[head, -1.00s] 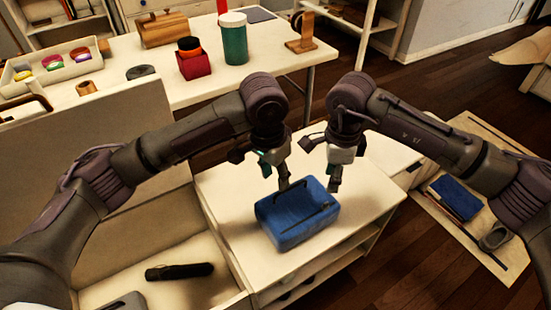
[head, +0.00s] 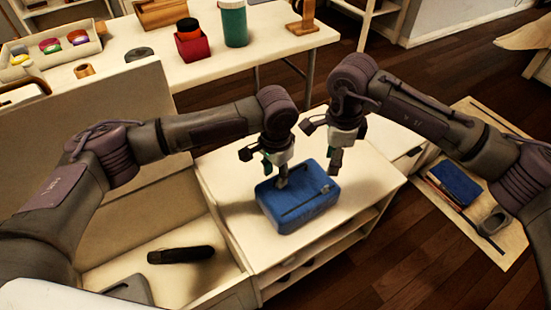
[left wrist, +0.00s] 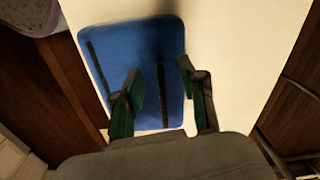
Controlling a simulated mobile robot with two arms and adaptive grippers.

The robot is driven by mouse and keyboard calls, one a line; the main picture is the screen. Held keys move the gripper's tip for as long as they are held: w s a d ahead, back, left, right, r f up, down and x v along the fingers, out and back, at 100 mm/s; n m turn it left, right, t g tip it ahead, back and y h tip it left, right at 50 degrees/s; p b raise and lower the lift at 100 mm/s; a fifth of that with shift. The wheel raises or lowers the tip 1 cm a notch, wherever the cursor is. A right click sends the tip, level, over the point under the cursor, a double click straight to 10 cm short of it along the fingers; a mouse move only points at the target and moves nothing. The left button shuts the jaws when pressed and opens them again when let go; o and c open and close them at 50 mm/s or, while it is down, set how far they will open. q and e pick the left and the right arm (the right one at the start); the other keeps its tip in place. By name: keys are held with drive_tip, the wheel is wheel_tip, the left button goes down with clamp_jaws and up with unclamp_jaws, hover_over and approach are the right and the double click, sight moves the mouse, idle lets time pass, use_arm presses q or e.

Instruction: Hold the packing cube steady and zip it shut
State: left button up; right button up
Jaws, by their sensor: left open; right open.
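The packing cube (head: 318,205) is a blue rounded box with dark strips on its top, lying on the white cabinet top. It fills the upper left of the left wrist view (left wrist: 125,60). My left gripper (head: 265,167) is open and empty above the cube's back left part, one finger overlapping its edge in the head view. In the left wrist view the open fingers (left wrist: 160,72) straddle a dark strip; I cannot tell whether they touch the cube. My right gripper (head: 322,146) is open and empty over the cube's back right corner, apparently apart from it.
The cabinet top (head: 235,190) is clear around the cube. An open bin (head: 110,262) with a black item (head: 180,255) lies left. A table (head: 130,100) with a green cup (head: 233,25) and red box (head: 193,46) stands behind. A mat with a blue book (head: 457,184) is right.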

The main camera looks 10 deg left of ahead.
sight(327, 179)
use_arm(q)
drive_tip(key=shift+f, duration=1.35)
drive_tip(key=shift+c, duration=0.3)
clamp_jaws()
use_arm(e)
drive_tip(key=shift+c, duration=1)
drive_tip(key=f+n, duration=0.3)
drive_tip(key=w+f+n, duration=0.1)
drive_tip(key=f+n, duration=0.1)
drive_tip(key=f, duration=0.1)
drive_tip(key=f+n, duration=0.3)
drive_tip(key=shift+w+f+n, duration=0.15)
drive_tip(key=shift+f+n, duration=0.15)
drive_tip(key=shift+f, duration=0.1)
